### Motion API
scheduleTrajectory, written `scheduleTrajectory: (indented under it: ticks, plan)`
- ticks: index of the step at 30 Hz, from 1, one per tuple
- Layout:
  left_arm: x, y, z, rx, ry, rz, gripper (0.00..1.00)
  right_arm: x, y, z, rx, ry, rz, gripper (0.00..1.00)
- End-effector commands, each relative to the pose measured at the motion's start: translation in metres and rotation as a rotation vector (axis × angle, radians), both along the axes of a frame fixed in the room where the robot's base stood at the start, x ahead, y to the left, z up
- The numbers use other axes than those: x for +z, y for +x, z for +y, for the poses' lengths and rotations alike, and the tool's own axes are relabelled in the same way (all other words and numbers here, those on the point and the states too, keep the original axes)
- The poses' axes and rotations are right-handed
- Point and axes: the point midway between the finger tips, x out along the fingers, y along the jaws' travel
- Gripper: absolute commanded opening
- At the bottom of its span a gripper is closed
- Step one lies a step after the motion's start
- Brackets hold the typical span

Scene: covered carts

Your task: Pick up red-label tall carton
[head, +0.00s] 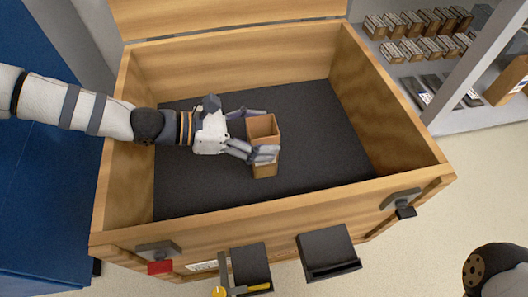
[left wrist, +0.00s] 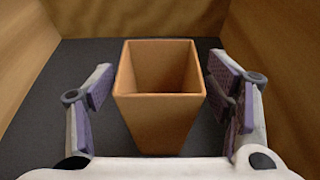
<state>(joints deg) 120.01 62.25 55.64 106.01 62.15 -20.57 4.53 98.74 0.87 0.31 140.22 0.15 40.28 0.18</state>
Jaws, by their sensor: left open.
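A tall brown carton (head: 264,169) with an open top stands on the dark floor of the wooden cart. No red label shows on the sides I can see. My left gripper (head: 262,133) reaches in from the left, with one finger on the far side of the carton and one on the near side. In the left wrist view the carton (left wrist: 158,115) stands upright between the two spread fingers, with visible gaps on both sides. The left gripper is open and holds nothing. My right gripper is out of view.
The wooden cart walls (head: 240,56) enclose the carton, and the dark cart floor (head: 325,150) around it is bare. A shelf with several small boxes (head: 410,50) stands at the upper right. A blue surface (head: 45,190) lies at the left.

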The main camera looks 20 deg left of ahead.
Motion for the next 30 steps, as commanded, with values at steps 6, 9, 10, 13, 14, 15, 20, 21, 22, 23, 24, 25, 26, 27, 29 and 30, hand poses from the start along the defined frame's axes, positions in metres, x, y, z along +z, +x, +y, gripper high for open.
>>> scheduleTrajectory:
  ticks: [6,9,10,13,14,15,20,21,22,23,24,25,26,27,29,30]
  plan:
    - [0.000,0.002,-0.003,0.001,0.000,-0.002,0.73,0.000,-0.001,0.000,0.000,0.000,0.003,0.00]
    - [0.000,0.002,-0.003,0.001,0.000,-0.002,0.57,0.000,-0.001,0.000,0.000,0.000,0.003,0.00]
    - [0.000,0.002,-0.003,0.001,0.000,-0.002,0.51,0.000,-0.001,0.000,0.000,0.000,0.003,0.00]
    - [0.000,0.002,-0.003,0.001,0.000,-0.002,0.28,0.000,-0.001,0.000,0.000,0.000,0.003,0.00]
    - [0.000,0.002,-0.003,0.001,0.000,-0.002,0.21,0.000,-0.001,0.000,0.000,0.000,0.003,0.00]
    - [0.000,0.002,-0.003,0.001,0.000,-0.002,0.21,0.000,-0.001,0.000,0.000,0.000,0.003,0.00]
    - [0.000,0.002,-0.003,0.001,0.000,-0.002,0.21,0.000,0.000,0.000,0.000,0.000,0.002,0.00]
    - [0.000,0.002,-0.003,0.001,0.000,-0.002,0.21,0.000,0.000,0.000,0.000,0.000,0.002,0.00]
    - [0.001,0.002,-0.003,0.001,0.000,-0.002,0.21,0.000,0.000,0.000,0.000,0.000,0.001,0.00]
    - [0.004,0.003,-0.003,0.001,0.000,-0.003,0.21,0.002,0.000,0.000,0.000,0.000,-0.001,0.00]
    - [0.011,0.003,-0.003,0.001,-0.001,-0.005,0.21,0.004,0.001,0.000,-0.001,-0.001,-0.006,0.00]
    - [0.018,0.003,-0.003,0.001,0.000,-0.007,0.21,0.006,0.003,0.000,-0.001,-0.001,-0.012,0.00]
    - [0.027,0.003,-0.003,0.000,0.000,-0.009,0.21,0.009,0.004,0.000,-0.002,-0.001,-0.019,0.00]
    - [0.039,0.003,-0.003,0.001,-0.001,-0.010,0.21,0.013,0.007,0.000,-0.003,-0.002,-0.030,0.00]
    - [0.056,0.003,-0.003,0.000,0.000,-0.013,0.21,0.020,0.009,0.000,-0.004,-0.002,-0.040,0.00]
    - [0.067,0.003,-0.003,0.001,0.001,-0.012,0.21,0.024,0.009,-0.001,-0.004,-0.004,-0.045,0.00]
